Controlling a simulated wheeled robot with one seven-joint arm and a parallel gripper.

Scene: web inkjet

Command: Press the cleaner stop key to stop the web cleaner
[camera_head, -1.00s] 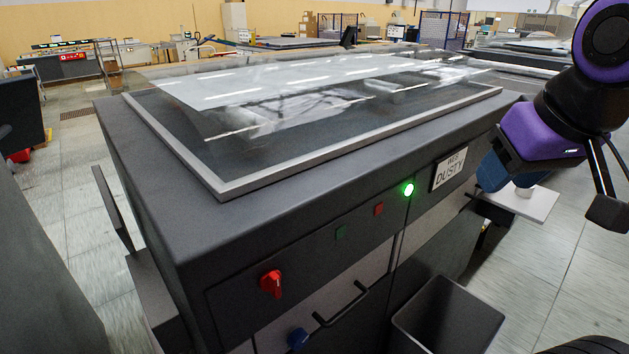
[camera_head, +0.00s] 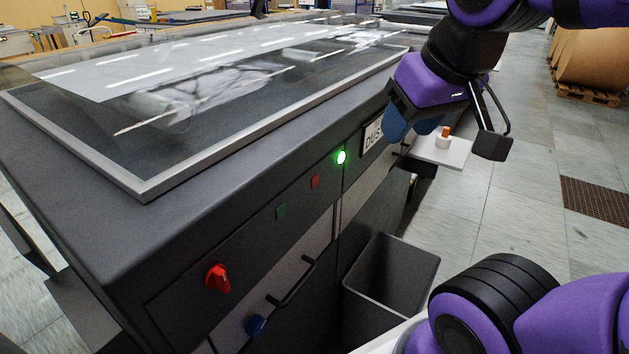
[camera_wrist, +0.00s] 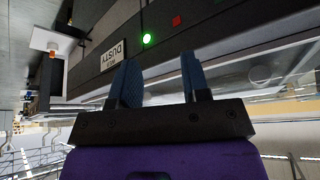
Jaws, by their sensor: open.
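The machine's dark front panel (camera_head: 252,246) carries a small red square key (camera_head: 315,181) and a green square key (camera_head: 281,212). I can read no lettering on either. A round green lamp (camera_head: 341,157) glows to the right of the red key. My gripper (camera_head: 410,128) is in front of the panel's right end, over part of the "DUSTY" sign (camera_head: 373,134). In the wrist view, turned upside down, my gripper's blue fingers (camera_wrist: 158,58) are apart and empty. The lamp (camera_wrist: 147,38) and red key (camera_wrist: 176,21) show beyond them, with a gap.
A red rotary knob (camera_head: 218,278), a blue knob (camera_head: 256,325) and a black handle (camera_head: 293,283) sit lower left. A grey bin (camera_head: 425,262) stands below the panel. A white shelf (camera_head: 455,154) with a small orange-topped item is at right. Tiled floor is open at right.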

